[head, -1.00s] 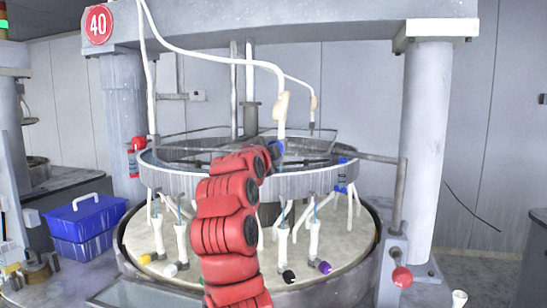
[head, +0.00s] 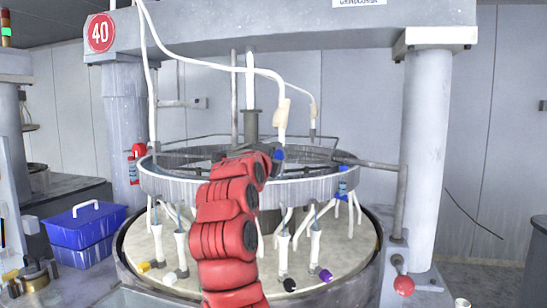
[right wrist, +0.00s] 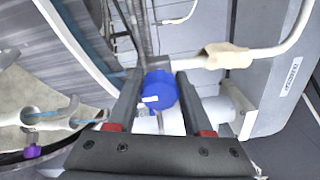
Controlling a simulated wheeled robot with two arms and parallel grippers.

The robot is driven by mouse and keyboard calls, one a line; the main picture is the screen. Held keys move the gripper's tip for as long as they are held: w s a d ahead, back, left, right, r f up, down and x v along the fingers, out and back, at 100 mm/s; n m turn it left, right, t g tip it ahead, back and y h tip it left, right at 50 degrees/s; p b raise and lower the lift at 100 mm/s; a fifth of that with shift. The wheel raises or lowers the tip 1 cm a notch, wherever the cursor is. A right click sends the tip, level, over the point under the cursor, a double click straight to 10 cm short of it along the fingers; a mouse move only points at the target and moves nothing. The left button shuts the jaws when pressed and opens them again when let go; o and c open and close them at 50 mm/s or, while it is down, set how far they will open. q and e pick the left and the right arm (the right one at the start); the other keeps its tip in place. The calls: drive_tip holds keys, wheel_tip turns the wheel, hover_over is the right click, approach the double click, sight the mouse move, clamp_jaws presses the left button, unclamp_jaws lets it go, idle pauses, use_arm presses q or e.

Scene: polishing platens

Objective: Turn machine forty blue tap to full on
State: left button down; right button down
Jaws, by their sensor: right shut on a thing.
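The blue tap (right wrist: 159,92) sits on a pale pipe with a white hose joined to it, in the right wrist view. A white mark shows on its face. My right gripper (right wrist: 158,78) has one dark finger on each side of the tap and is shut on it. In the head view the tap is a small blue patch (head: 278,155) below the hanging white hose, partly hidden by my red right arm. The machine's red sign reads 40 (head: 101,33). My left gripper is not in view.
A metal ring (head: 315,186) surrounds the tap area above the round platen (head: 345,258). White spouts with coloured ends hang below the ring. A grey post (head: 425,150) stands at right, and a blue toolbox (head: 82,228) at left.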

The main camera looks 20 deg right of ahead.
drive_tip(key=shift+f, duration=0.1)
idle(0.4)
drive_tip(key=shift+c, duration=1.5)
unclamp_jaws()
drive_tip(key=shift+s+a, duration=0.25)
drive_tip(key=b+v, duration=0.3)
drive_tip(key=v, duration=1.3)
drive_tip(key=shift+s+a, duration=0.15)
drive_tip(key=shift+s, duration=0.15)
